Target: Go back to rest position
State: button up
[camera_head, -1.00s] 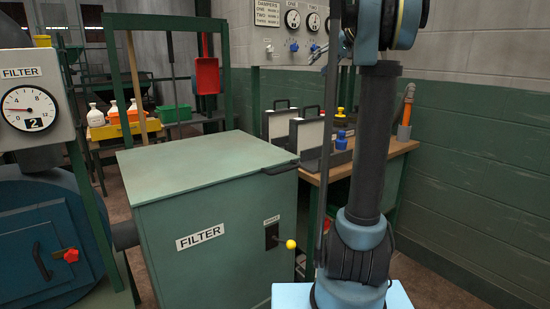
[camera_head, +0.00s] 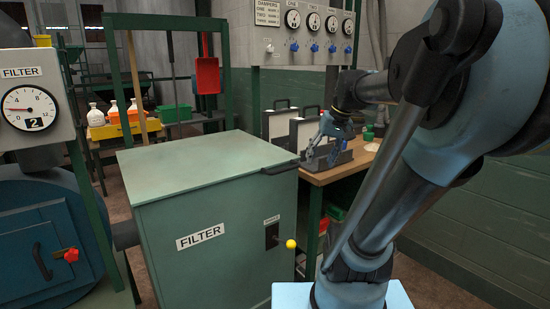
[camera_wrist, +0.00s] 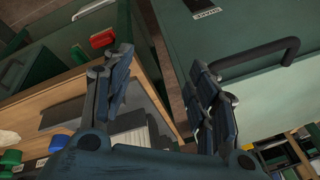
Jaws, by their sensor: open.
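My gripper (camera_head: 318,146) is open and empty in the head view, in front of the binders at the near left of the wooden bench (camera_head: 345,168). In the wrist view its two fingers (camera_wrist: 160,80) stand apart with nothing between them. Past them show the bench edge, a strip of floor and a green cabinet top with a dark handle (camera_wrist: 255,60). My arm reaches from the right of the head view across to the bench and hides part of it.
The green filter cabinet (camera_head: 215,185) stands left of the bench, with a yellow-knobbed lever (camera_head: 290,243) on its front. A damper panel (camera_head: 305,30) hangs on the wall behind. Green and blue lids (camera_wrist: 12,158) lie on the bench. A blue round-doored filter unit (camera_head: 45,240) stands at far left.

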jog(key=s+d+f+h, duration=0.1)
jog(key=s+d+f, duration=0.1)
jog(key=s+f, duration=0.5)
jog(key=s+d+f+h, duration=0.1)
jog(key=s+f+h, duration=0.1)
jog(key=s+f, duration=0.5)
notch_tip(320, 180, down, 4)
jog(key=shift+d+r+m+g, duration=0.25)
jog(key=shift+d+m+g, duration=0.05)
jog(key=shift+d, duration=0.05)
jog(key=shift+w, duration=0.1)
jog(key=shift+w+f, duration=0.2)
jog(key=shift+w, duration=0.2)
